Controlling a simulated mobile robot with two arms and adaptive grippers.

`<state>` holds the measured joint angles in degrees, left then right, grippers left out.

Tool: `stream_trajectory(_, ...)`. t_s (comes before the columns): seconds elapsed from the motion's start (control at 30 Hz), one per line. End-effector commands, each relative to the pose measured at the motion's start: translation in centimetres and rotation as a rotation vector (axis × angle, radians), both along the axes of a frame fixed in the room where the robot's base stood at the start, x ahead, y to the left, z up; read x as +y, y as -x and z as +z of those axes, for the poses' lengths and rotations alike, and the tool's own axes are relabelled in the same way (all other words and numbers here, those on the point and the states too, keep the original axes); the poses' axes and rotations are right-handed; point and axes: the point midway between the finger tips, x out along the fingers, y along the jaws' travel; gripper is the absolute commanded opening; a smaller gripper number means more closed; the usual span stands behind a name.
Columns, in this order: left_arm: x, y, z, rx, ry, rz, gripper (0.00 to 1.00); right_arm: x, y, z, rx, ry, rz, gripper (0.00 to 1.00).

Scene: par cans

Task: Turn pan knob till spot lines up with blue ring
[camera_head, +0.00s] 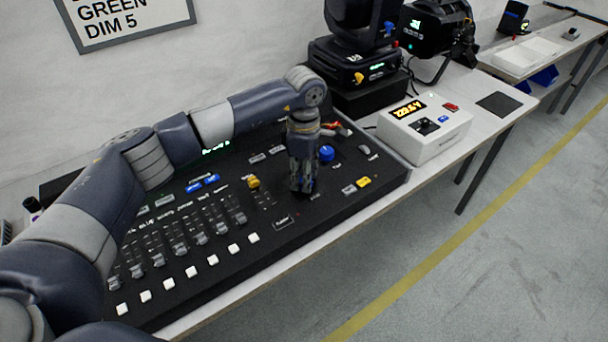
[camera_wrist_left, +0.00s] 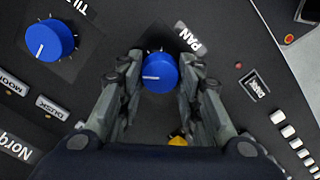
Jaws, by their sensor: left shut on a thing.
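The pan knob (camera_wrist_left: 161,73) is a blue round knob beside the PAN label in the left wrist view. Its white pointer line points to the left there. My left gripper (camera_head: 303,188) reaches down onto the black console (camera_head: 287,226), and its fingers (camera_wrist_left: 160,84) are shut on the knob's two sides. In the head view the gripper hides the pan knob. A second blue knob, marked TILT (camera_wrist_left: 52,40), stands apart from the fingers; it also shows in the head view (camera_head: 326,153). No light spot or blue ring shows in either view. My right gripper is not in view.
The console holds faders, white buttons (camera_head: 212,260) and a yellow knob (camera_head: 253,182) close to my arm. A white box with an amber display (camera_head: 430,140) and a black moving-head light (camera_head: 357,68) stand behind it. A wall sign (camera_head: 120,18) reads GREEN DIM 5.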

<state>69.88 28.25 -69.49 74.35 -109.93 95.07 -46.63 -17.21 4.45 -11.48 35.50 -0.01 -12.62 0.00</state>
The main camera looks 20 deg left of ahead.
Motion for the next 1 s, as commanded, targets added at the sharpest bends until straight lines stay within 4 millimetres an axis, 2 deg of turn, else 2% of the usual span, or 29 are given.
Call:
stream_trajectory(0.17, 0.0, 0.0, 0.0, 0.000, 0.001, 0.001, 0.09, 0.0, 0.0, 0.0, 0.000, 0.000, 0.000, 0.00)
stream_trajectory(0.2, 0.0, 0.0, 0.0, 0.000, 0.001, 0.001, 0.41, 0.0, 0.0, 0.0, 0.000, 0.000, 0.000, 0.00)
stream_trajectory(0.27, 0.0, 0.0, 0.0, 0.000, 0.001, 0.001, 0.54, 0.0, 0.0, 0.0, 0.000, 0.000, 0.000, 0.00)
stream_trajectory(0.67, 0.0, -0.1, 0.4, -0.002, 0.001, 0.002, 0.54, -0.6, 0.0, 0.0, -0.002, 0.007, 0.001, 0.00)
stream_trajectory(0.77, 0.0, -0.1, 1.6, -0.003, 0.001, 0.002, 0.54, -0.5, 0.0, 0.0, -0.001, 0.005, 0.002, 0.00)
stream_trajectory(1.0, 0.0, -0.1, 6.6, -0.005, 0.001, 0.001, 0.54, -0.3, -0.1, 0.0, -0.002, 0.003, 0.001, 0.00)
